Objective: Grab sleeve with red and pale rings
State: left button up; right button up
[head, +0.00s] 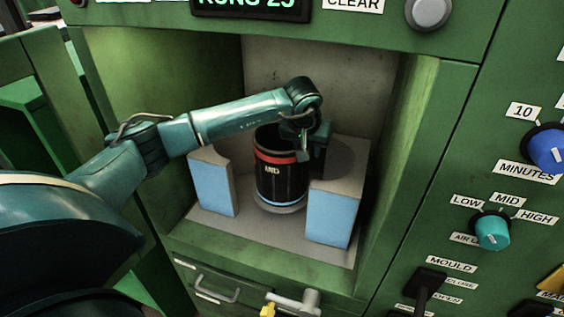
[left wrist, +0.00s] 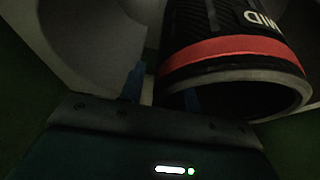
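A black sleeve (head: 281,180) with a red ring near its top and a white "MID" mark stands upright in the green machine's open bay. A pale band shows at its foot; I cannot tell whether it is a ring or the base. In the left wrist view the sleeve (left wrist: 235,70) shows its red ring and open rim up close. My left gripper (head: 302,150) points down at the sleeve's rim. In the wrist view its blue fingertips (left wrist: 162,90) are apart, one outside the sleeve and one seemingly inside the opening. My right gripper is not in view.
Two blue-faced blocks, left (head: 213,185) and right (head: 331,215), flank the sleeve on the grey bay floor (head: 260,232). Green bay walls (head: 405,150) close in on both sides. Below are a drawer handle (head: 215,287) and a grey lever (head: 295,300); knobs sit at right.

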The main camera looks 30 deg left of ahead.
pick_arm(q)
grip_shut()
dwell(1.3)
jog(key=shift+w+r, duration=0.1)
jog(key=shift+r, duration=0.05)
